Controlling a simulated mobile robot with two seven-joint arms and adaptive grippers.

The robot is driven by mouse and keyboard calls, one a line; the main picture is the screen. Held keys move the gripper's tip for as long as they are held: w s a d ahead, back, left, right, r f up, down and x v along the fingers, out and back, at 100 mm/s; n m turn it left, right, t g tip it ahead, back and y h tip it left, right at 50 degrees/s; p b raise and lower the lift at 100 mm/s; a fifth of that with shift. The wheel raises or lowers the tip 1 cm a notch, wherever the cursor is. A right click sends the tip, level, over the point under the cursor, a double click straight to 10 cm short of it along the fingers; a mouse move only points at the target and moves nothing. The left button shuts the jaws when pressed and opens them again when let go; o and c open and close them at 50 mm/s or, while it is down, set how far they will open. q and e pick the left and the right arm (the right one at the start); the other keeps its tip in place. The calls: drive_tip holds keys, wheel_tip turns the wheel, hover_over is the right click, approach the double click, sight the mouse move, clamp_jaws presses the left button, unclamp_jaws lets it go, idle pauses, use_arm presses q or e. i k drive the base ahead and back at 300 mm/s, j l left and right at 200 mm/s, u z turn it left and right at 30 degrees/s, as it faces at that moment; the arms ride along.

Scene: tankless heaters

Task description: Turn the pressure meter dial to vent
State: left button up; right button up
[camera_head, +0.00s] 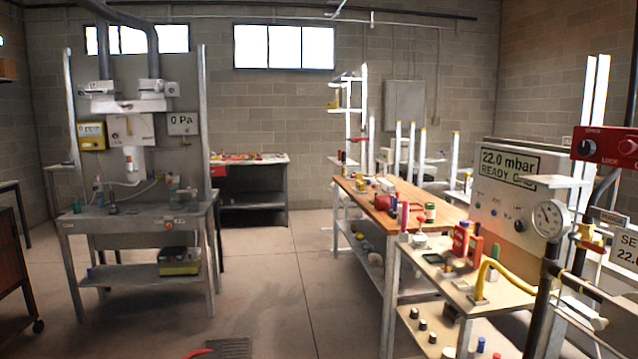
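A grey pressure meter panel (478,219) stands on the right bench, and its display (510,162) reads "22.0 mbar" with "READY" below. A small dark knob (520,226) and several smaller controls sit on its face, too small to read any position or "vent" marking. A round white gauge (551,218) stands at its right edge. Neither of my grippers shows in this view.
A wooden bench (447,216) with bottles and tools runs along the right. A yellow hose (496,266) curves in front of the panel. A red control box (608,147) is at far right. The middle floor (270,265) is clear; a dark grate (230,347) lies at the bottom.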

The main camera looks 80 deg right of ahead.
sight(520, 225)
drive_tip(key=z, duration=3.8)
drive_tip(key=i+j+z, duration=0.1)
drive_tip(key=i+z, duration=0.15)
drive_tip(key=i, duration=0.15)
